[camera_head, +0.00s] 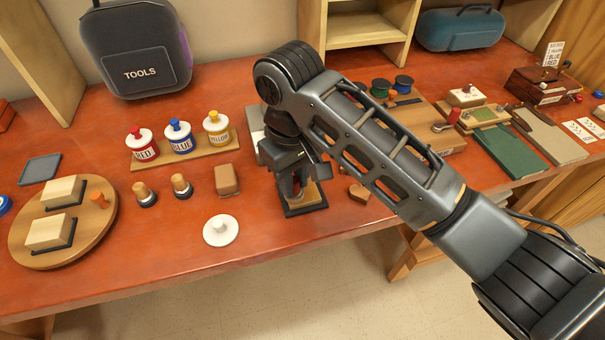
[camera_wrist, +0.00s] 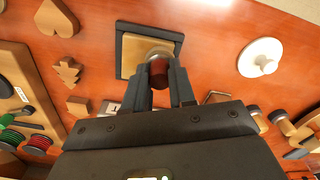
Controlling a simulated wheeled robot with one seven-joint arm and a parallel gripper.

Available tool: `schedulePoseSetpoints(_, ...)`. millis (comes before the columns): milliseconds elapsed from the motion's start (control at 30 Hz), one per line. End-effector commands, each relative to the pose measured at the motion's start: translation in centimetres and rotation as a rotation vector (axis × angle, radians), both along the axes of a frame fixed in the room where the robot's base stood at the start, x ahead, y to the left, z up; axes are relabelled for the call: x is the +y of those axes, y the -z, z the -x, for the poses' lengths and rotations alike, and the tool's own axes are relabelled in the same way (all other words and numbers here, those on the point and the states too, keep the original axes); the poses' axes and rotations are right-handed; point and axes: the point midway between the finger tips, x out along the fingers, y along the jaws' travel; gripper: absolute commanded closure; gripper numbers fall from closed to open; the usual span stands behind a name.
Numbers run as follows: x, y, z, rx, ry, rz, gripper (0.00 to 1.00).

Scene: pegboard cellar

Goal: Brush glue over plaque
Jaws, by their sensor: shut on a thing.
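The plaque (camera_head: 312,193) looks like a tan square board lying in a dark square frame or tray near the table's front edge. It also shows in the wrist view (camera_wrist: 132,50). My gripper (camera_head: 297,186) is over it, pointing down. In the wrist view my gripper (camera_wrist: 160,75) is shut on a reddish-brown handle with a pale round end, which I take for the brush (camera_wrist: 158,68). The brush overlaps the plaque's right part in that view. I cannot tell whether its end touches the plaque. No glue on the plaque can be made out.
A white knobbed disc (camera_head: 221,231) lies left of the plaque. Two wooden-topped stampers (camera_head: 181,186) and a brown block (camera_head: 227,180) stand nearby. RED, BLUE and YELLOW pots (camera_head: 180,138) sit on a wooden stand behind. A round board (camera_head: 90,238) is at the left.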

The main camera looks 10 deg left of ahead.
Motion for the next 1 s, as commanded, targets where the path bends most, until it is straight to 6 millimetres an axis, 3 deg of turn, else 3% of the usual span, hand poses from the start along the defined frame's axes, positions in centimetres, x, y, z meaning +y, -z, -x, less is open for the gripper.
schedulePoseSetpoints(333, 2.1, 0.1, 0.9, 0.001, 0.000, 0.001, 1.00)
schedulePoseSetpoints(633, 2.7, 0.0, -0.4, -0.001, 0.000, 0.001, 1.00)
schedulePoseSetpoints(1000, 1.3, 0.1, -1.3, 0.001, 0.003, 0.000, 1.00)
